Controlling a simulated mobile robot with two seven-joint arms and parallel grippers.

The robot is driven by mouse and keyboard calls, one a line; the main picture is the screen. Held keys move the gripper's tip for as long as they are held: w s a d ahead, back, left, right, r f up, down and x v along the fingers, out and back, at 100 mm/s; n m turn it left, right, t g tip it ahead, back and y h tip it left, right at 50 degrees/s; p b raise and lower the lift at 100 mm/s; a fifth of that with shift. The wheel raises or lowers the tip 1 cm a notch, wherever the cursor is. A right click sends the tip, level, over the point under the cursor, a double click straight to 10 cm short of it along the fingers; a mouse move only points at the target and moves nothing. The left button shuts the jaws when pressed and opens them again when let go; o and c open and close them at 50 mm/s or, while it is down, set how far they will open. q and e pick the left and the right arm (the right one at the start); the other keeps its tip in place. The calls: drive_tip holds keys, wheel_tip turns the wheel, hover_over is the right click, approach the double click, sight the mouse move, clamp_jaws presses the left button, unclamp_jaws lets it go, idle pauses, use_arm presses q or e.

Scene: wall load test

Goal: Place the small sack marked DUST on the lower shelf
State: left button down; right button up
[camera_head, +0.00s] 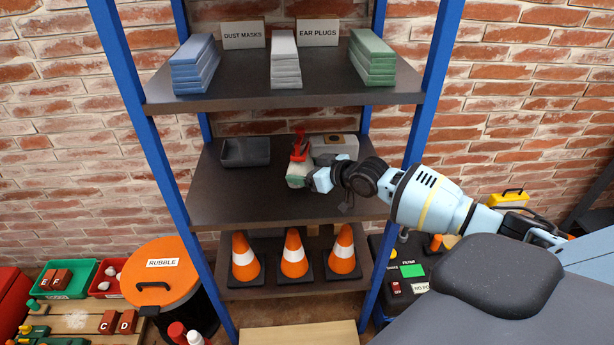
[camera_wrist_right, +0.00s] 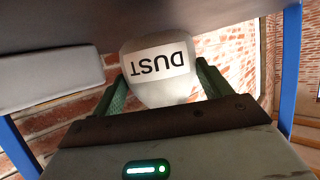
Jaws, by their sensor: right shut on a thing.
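The small pale sack (camera_head: 299,168) with a red top is at the middle board (camera_head: 240,195) of the blue-framed rack. In the right wrist view the sack (camera_wrist_right: 165,85) sits between two green fingers, its DUST label upside down. My right gripper (camera_head: 312,177) reaches in from the right and is shut on the sack. I cannot tell whether the sack's base touches the board. Part of the sack is hidden by the gripper. My left gripper is not in view.
A dark tray (camera_head: 245,152) and a pale box (camera_head: 335,146) stand on the middle board. The top board (camera_head: 240,97) hangs over it with stacked packs. Traffic cones (camera_head: 293,256) fill the bottom board. Blue posts (camera_head: 150,150) flank the rack. Bare board lies left of the sack.

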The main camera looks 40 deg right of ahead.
drive_tip(key=shift+f, duration=0.85)
drive_tip(key=shift+f, duration=0.15)
drive_tip(key=o, duration=1.3)
drive_tip(key=shift+f, duration=0.1)
drive_tip(key=shift+c, duration=0.2)
